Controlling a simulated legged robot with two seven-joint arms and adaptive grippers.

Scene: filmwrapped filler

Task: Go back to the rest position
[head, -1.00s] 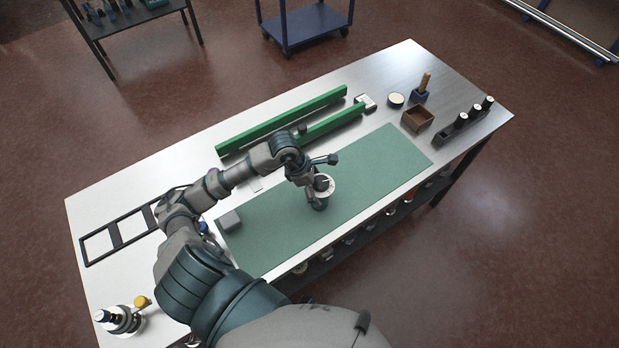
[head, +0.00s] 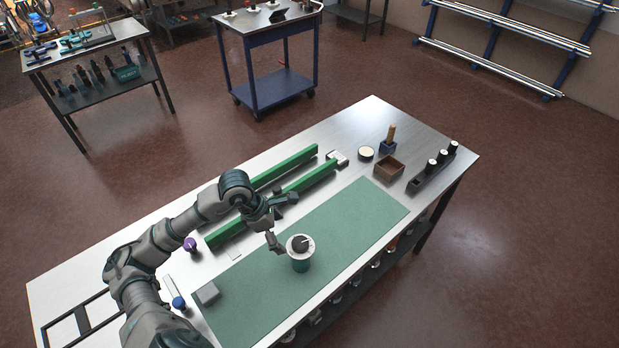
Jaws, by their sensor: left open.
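My left arm comes in from the lower left over the metal table. My left gripper (head: 279,224) is open and empty, its fingers spread just behind and left of a cup-like container. The container (head: 301,263) is green with a white rim and a dark knob-like thing inside its top. It stands upright on the green mat (head: 345,225). A small gap seems to lie between the fingers and the container, though one fingertip is close to its rim. My right gripper is not in view.
Green bars (head: 285,168) lie behind the mat. A grey block (head: 207,293), a purple round thing (head: 190,244) and a black frame (head: 75,322) are at the left. A brown box (head: 389,167) and a black holder (head: 432,170) stand at the right. A blue cart (head: 270,90) stands beyond.

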